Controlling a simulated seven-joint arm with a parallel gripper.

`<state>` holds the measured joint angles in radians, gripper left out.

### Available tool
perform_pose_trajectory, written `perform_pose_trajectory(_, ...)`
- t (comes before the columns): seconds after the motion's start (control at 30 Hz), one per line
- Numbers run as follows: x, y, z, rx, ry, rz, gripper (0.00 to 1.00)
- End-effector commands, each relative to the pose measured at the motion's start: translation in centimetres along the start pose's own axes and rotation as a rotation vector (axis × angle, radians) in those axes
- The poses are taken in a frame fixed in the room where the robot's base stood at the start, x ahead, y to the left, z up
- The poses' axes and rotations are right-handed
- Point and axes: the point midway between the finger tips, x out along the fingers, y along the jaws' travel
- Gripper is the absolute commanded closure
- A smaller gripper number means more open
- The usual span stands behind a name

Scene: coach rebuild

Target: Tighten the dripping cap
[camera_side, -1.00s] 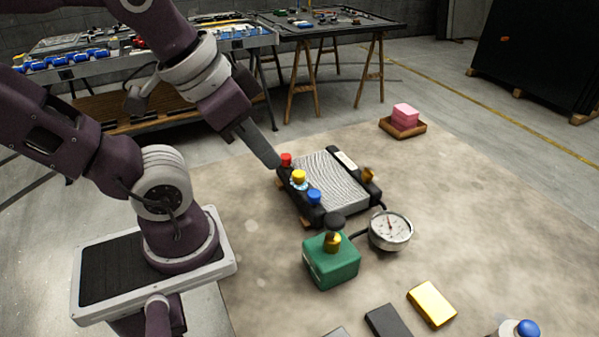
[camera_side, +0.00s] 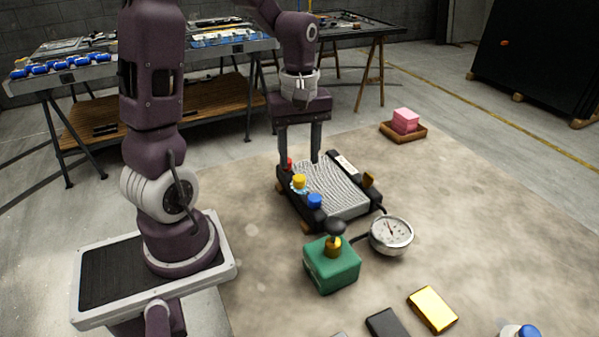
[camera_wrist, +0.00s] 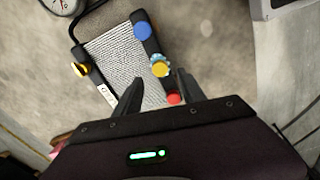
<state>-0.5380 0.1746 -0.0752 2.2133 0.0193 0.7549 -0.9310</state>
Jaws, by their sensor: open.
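A black-framed radiator block (camera_side: 335,190) with a ribbed grey core lies on the mat. Its left edge carries a red cap (camera_side: 290,163), a yellow cap (camera_side: 299,181) and a blue cap (camera_side: 315,201). A pale blue, wet-looking patch rings the yellow cap's base; it also shows in the wrist view (camera_wrist: 160,69). The red cap (camera_wrist: 174,98) and blue cap (camera_wrist: 142,31) show there too. My gripper (camera_side: 300,157) points down over the radiator's far end, open and empty. In the wrist view, the fingers (camera_wrist: 157,82) spread on either side below the yellow cap, the red cap showing between them.
A gauge (camera_side: 391,236) and a green box (camera_side: 332,268) with a dark knob stand in front of the radiator. A gold block (camera_side: 432,309) and a dark block (camera_side: 386,323) lie nearer. A wooden tray (camera_side: 418,130) holds pink blocks.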

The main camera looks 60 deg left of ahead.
Motion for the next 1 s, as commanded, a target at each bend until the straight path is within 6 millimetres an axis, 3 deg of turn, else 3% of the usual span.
perform_pose_trajectory(0.1,2.5,-0.1,0.1,0.001,-0.005,-0.005,0.52)
perform_pose_trajectory(0.23,4.3,-0.1,0.1,0.004,-0.002,-0.003,0.52)
perform_pose_trajectory(0.53,5.0,0.0,0.1,0.005,0.0,0.001,0.52)
perform_pose_trajectory(0.57,5.0,0.0,0.1,0.005,0.0,0.001,0.54)
perform_pose_trajectory(0.8,5.0,0.0,0.1,0.006,0.0,0.001,1.0)
perform_pose_trajectory(1.0,4.9,0.0,0.1,0.011,0.0,0.001,1.0)
